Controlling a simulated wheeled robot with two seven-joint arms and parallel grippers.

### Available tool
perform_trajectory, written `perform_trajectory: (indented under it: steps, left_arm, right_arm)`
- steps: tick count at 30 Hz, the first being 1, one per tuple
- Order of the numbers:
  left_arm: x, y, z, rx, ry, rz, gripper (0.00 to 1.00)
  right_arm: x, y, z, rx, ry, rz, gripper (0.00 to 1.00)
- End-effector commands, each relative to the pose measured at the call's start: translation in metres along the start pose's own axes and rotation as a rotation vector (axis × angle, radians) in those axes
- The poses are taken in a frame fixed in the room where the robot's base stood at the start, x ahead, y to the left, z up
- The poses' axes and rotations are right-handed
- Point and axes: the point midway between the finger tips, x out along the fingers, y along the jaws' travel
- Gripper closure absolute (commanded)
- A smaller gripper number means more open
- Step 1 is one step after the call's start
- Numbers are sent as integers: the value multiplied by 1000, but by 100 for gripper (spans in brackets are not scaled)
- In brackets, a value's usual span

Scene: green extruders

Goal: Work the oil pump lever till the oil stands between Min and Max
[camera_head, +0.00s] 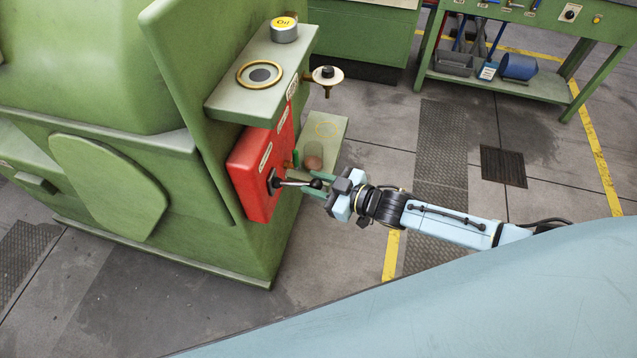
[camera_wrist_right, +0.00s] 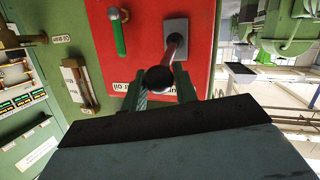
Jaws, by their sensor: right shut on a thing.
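The oil pump lever (camera_head: 294,183) is a metal rod with a black ball knob, sticking out of the red panel (camera_head: 262,172) on the green machine. My right gripper (camera_head: 317,187) is shut on the knob end of the lever. In the right wrist view the black knob (camera_wrist_right: 158,79) sits between the green fingers, and the rod runs up to a grey plate (camera_wrist_right: 176,31). A brass-framed gauge (camera_wrist_right: 80,84) with a small white label is at the left there; I cannot read the oil level. My left gripper is not in view.
A green handle (camera_wrist_right: 118,34) sits on the red panel near the lever. An oil cap (camera_head: 284,30) and a brass ring (camera_head: 259,75) are on the ledge above. A small green shelf (camera_head: 331,133) juts out behind my gripper. A workbench (camera_head: 541,85) stands at the back right.

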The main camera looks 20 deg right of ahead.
Motion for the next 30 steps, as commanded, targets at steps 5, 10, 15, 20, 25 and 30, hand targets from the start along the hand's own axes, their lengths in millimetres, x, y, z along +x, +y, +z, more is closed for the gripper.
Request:
perform_trajectory:
  steps: [5, 10, 15, 20, 25, 30]
  left_arm:
    - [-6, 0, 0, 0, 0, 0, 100]
    - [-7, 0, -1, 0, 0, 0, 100]
    - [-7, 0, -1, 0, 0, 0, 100]
    - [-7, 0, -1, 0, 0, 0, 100]
    - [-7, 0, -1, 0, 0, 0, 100]
    - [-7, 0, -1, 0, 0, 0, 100]
  right_arm:
    - [4, 3, -16, -1, 21, 2, 100]
    - [5, 3, -17, -1, 21, 2, 100]
    - [5, 3, -17, -1, 21, 2, 100]
    - [5, 3, -17, -1, 21, 2, 100]
    - [4, 2, -16, -1, 17, 2, 58]
    - [3, 2, -13, -1, 11, 1, 52]
